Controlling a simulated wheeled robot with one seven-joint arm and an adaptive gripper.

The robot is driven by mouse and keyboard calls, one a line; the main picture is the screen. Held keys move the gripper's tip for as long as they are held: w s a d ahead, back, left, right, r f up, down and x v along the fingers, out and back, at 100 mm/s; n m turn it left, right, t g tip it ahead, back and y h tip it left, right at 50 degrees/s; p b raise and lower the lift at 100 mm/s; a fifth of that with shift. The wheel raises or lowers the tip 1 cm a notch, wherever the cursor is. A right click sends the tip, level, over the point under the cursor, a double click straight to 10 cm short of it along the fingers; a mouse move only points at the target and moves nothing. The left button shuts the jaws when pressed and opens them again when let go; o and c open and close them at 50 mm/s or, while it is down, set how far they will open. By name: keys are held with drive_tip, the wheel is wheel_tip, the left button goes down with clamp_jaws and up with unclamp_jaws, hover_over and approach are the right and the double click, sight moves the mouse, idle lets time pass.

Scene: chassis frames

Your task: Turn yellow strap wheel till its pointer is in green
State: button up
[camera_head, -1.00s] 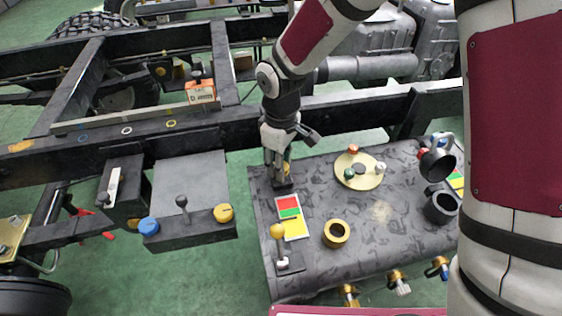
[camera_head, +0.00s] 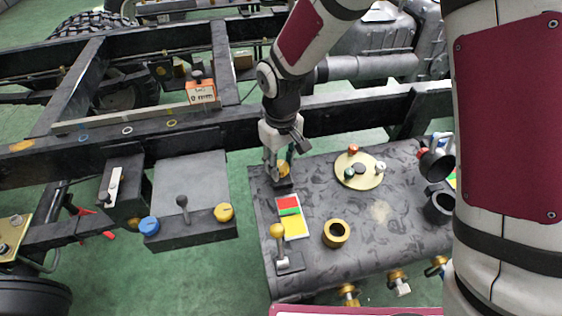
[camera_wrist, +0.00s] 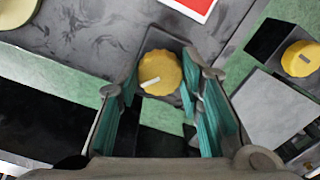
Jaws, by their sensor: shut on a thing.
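The yellow strap wheel (camera_wrist: 160,72) has a scalloped rim and a short white pointer mark on its lower left part in the wrist view. It sits on a dark block at the corner of the grey tank; in the head view only part of the wheel (camera_head: 284,168) shows behind my fingers. My gripper (camera_head: 278,172) points down over it. In the wrist view, my teal-padded fingers (camera_wrist: 158,95) stand on either side of the wheel and are shut on it. A card (camera_head: 290,212) with red, green and yellow fields lies beside the block on the tank top; only its red part shows in the wrist view.
A yellow-knobbed lever (camera_head: 277,232), a brass ring (camera_head: 336,234) and a round plate with coloured knobs (camera_head: 358,172) stand on the tank. A box to the left carries a blue knob (camera_head: 148,226) and a yellow knob (camera_head: 224,212). The dark frame rail (camera_head: 340,112) runs behind my gripper.

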sight(281, 166)
drive_tip(key=o, duration=1.2)
drive_tip(key=shift+c, duration=0.2)
wheel_tip(281, 166, up, 12)
